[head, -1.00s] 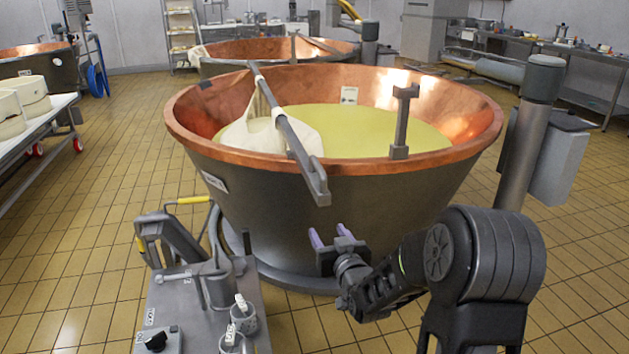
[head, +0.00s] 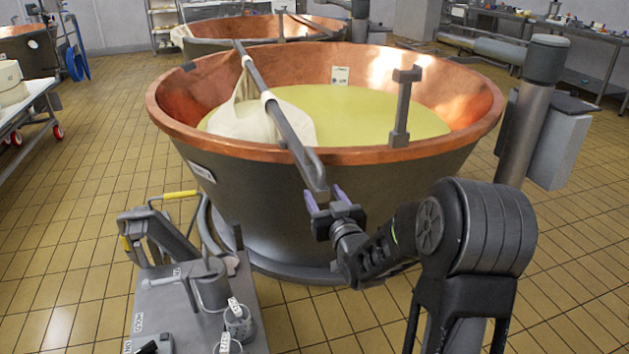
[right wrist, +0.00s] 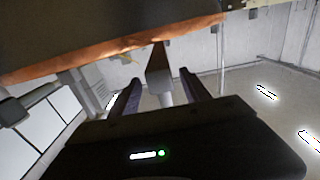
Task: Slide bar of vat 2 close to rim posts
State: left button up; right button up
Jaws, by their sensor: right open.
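The nearest copper vat (head: 230,170) fills the middle of the head view and holds pale yellow liquid; I cannot read its label. A grey bar (head: 275,105) lies across its rim at the left, with white cloth (head: 245,115) hanging from it into the vat. A T-topped rim post (head: 402,110) stands on the near rim, well right of the bar. My right gripper (head: 325,197) is open at the bar's near end, outside the vat. In the right wrist view the bar end (right wrist: 160,72) shows between the open fingers (right wrist: 160,88). My left gripper is out of view.
A grey cart (head: 170,305) with cups stands at the lower left, close to the vat. A thick grey column (head: 525,120) rises at the vat's right. Another copper vat (head: 225,38) stands behind.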

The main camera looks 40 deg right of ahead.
aim_at(315, 181)
jog(key=x, duration=0.7)
jog(key=shift+w, duration=0.2)
jog(key=shift+c, duration=0.5)
grip_shut()
dwell(0.7)
